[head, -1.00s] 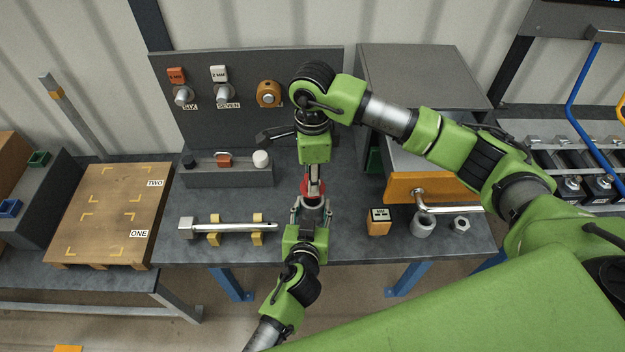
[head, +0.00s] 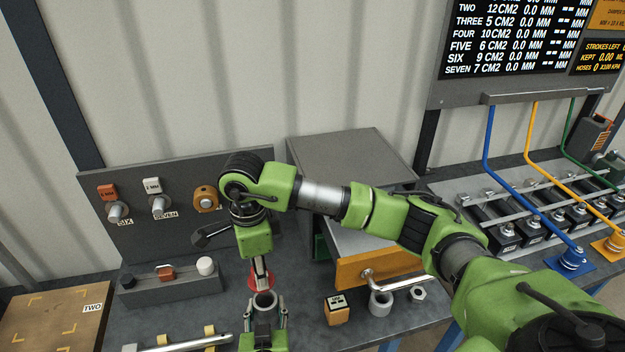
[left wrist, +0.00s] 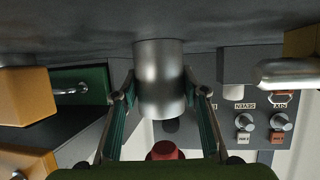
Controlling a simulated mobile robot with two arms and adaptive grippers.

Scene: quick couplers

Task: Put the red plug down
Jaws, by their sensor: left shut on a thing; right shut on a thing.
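The red plug (head: 262,284) shows in the head view in the tips of my right gripper (head: 261,272), which points down and is shut on it. My left gripper (head: 265,318), below it, is shut on a grey metal cylinder (head: 265,301). In the left wrist view the cylinder (left wrist: 160,85) sits between the two fingers of my left gripper (left wrist: 162,100). The red plug (left wrist: 165,151) also shows there, at the bottom centre, partly hidden. Plug and cylinder are close; I cannot tell whether they touch.
A grey back panel (head: 150,235) carries metal couplers labelled SIX and SEVEN. A dark block (head: 150,289) holds small parts at left. An orange-fronted drawer (head: 375,266), an orange block (head: 336,310), a grey ring (head: 381,303) and a nut (head: 418,294) are at right.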

